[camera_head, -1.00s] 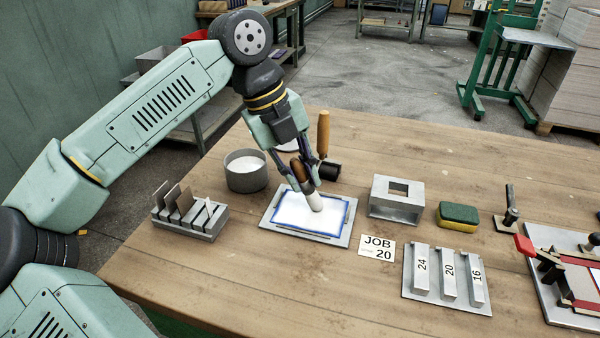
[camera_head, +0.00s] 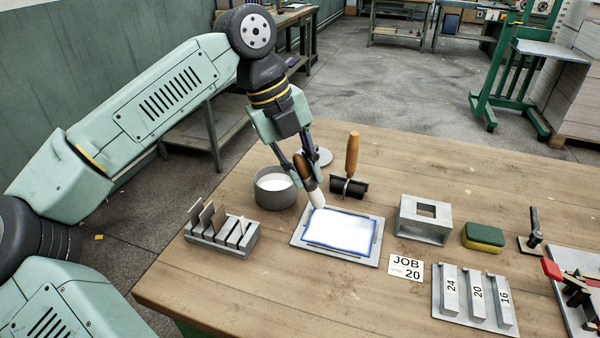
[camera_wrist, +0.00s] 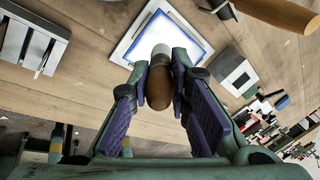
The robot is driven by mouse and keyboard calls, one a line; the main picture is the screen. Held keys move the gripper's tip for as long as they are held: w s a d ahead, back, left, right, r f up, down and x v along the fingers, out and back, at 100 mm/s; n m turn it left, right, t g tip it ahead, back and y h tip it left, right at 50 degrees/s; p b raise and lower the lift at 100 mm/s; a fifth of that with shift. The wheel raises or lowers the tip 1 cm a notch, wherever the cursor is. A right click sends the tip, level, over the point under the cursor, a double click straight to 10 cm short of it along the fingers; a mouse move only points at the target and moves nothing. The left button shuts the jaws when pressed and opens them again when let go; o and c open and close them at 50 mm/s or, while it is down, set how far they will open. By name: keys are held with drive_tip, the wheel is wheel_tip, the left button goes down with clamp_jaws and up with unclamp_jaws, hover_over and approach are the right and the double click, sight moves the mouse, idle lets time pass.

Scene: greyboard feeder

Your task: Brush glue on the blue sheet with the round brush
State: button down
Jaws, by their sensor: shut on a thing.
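The blue sheet (camera_head: 372,236) lies on a grey metal plate (camera_head: 300,238). White glue covers most of its face, and a blue border shows around it. My gripper (camera_head: 308,182) is shut on the brown handle of the round brush (camera_head: 314,196). The brush tip points down at the sheet's far left corner; I cannot tell whether it touches. In the wrist view the brush (camera_wrist: 160,85) sits between the fingers, with the sheet (camera_wrist: 188,25) beyond it. The glue pot (camera_head: 273,196) stands left of the plate with white glue inside.
A roller with a wooden handle (camera_head: 351,155) stands behind the plate. A slotted rack (camera_head: 222,240) is at left. A metal block with a square opening (camera_head: 424,220), a sponge (camera_head: 483,237), a JOB 20 card (camera_head: 406,268) and numbered bars (camera_head: 476,300) are at right.

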drive_tip(key=shift+r+p, duration=1.3)
drive_tip(key=shift+r, duration=0.75)
